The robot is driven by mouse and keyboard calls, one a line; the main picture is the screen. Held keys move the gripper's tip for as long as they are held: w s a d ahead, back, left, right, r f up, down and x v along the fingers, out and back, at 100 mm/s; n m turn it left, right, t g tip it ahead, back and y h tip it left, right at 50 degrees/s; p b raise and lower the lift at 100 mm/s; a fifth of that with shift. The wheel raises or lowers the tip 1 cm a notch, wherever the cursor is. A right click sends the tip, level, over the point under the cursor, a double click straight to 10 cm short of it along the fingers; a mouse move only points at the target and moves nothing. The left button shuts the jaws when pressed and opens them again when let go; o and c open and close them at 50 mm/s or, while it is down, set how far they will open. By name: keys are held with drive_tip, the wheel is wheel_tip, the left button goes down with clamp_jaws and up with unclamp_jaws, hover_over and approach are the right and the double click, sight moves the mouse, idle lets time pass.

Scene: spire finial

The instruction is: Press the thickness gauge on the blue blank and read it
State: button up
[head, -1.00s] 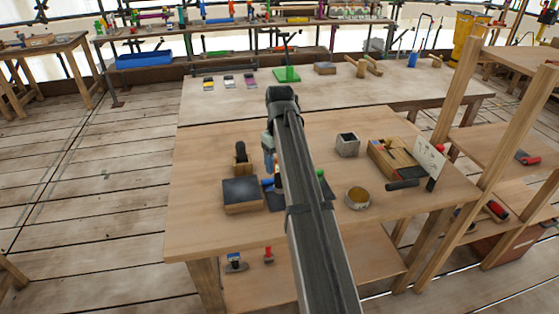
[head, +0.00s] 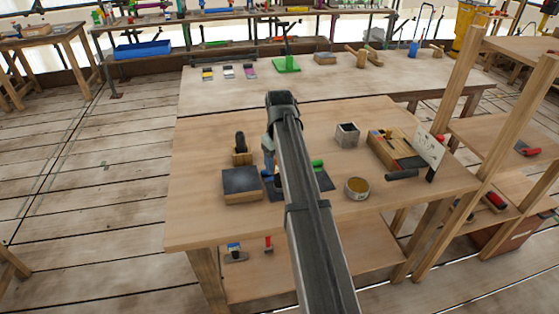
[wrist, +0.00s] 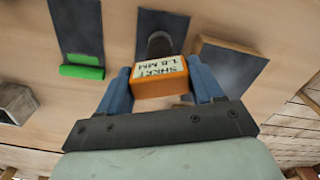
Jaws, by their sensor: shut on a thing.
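My gripper (wrist: 163,88) has blue fingers shut on an orange gauge (wrist: 183,87) in the wrist view. Its label looks like "SHEET 1.8 MM", upside down. A dark round part (wrist: 160,45) shows just beyond the gauge, over a dark plate (wrist: 148,20). This plate lies between the other two dark pieces. In the head view a dark plate (head: 273,196) lies under the gripper, with blue beside my arm; I cannot tell whether that blue is the blank or a finger. The gauge hides any blue end in the wrist view, and contact is not clear.
A block with a dark top (head: 242,182) is left of the gripper, a black upright piece in a wooden holder (head: 241,157) behind it. A green-ended plate (head: 325,180) lies right. A grey box (head: 347,135), round tin (head: 357,188) and wooden tray (head: 390,150) stand farther right.

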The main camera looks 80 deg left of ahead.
drive_tip(key=o, duration=1.2)
drive_tip(key=shift+o, duration=0.2)
wheel_tip(320, 180, up, 14)
drive_tip(key=shift+d+f, duration=0.1)
